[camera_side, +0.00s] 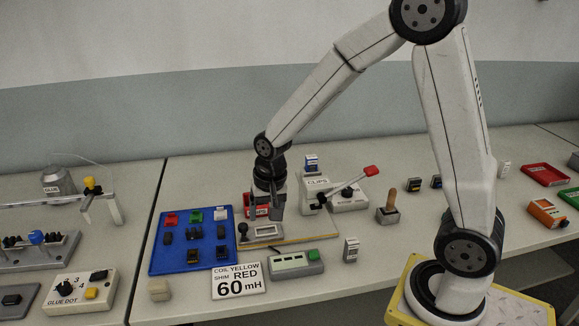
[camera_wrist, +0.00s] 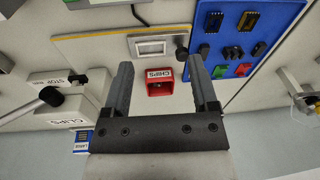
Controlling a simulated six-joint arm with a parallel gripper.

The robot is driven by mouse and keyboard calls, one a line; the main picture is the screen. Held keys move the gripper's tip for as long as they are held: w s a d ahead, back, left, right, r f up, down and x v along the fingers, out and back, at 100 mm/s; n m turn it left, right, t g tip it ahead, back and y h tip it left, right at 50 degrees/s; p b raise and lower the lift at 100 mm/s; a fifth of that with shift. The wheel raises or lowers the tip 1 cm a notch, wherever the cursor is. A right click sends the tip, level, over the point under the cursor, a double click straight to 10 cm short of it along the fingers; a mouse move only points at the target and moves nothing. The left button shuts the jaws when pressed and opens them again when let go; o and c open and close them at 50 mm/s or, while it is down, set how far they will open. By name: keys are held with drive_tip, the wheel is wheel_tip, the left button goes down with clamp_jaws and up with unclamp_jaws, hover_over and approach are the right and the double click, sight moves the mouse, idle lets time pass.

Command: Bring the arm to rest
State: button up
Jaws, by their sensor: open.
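My gripper (camera_side: 268,206) hangs pointing down over the back of the fixture board in the side view. In the wrist view my gripper (camera_wrist: 163,88) has its two fingers wide apart with nothing between them. A red bowl labelled CHIPS (camera_wrist: 160,88) lies below, seen in the gap between the fingers. In the side view the red bowl (camera_side: 250,206) is partly hidden by my gripper.
A blue tray (camera_side: 160,255) with several small parts lies left of my gripper. A clips press with a red-tipped lever (camera_side: 345,190) stands close on its right. A sign (camera_side: 238,281) and a green-grey box (camera_side: 295,264) lie in front. Open air is above.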

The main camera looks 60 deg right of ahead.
drive_tip(key=s+a+n+t, duration=0.1)
drive_tip(key=s+n, duration=0.6)
drive_tip(key=s, duration=0.3)
drive_tip(key=shift+s+a+n, duration=0.2)
drive_tip(key=shift+s+n, duration=0.05)
drive_tip(key=shift+n, duration=0.15)
drive_tip(key=shift+r, duration=0.1)
drive_tip(key=shift+o, duration=1.2)
drive_tip(key=shift+w, duration=0.1)
drive_tip(key=w+a+f+m+g, duration=0.1)
drive_tip(key=w+m, duration=0.3)
drive_tip(key=w, duration=1.2)
drive_tip(key=w+a+f+m+g, duration=0.1)
drive_tip(key=w+f+m, duration=0.2)
drive_tip(key=w, duration=1.4)
drive_tip(key=shift+w+a+f+m+g, duration=0.3)
drive_tip(key=shift+a+f+m, duration=0.1)
drive_tip(key=shift+m, duration=0.6)
drive_tip(key=shift+f, duration=0.1)
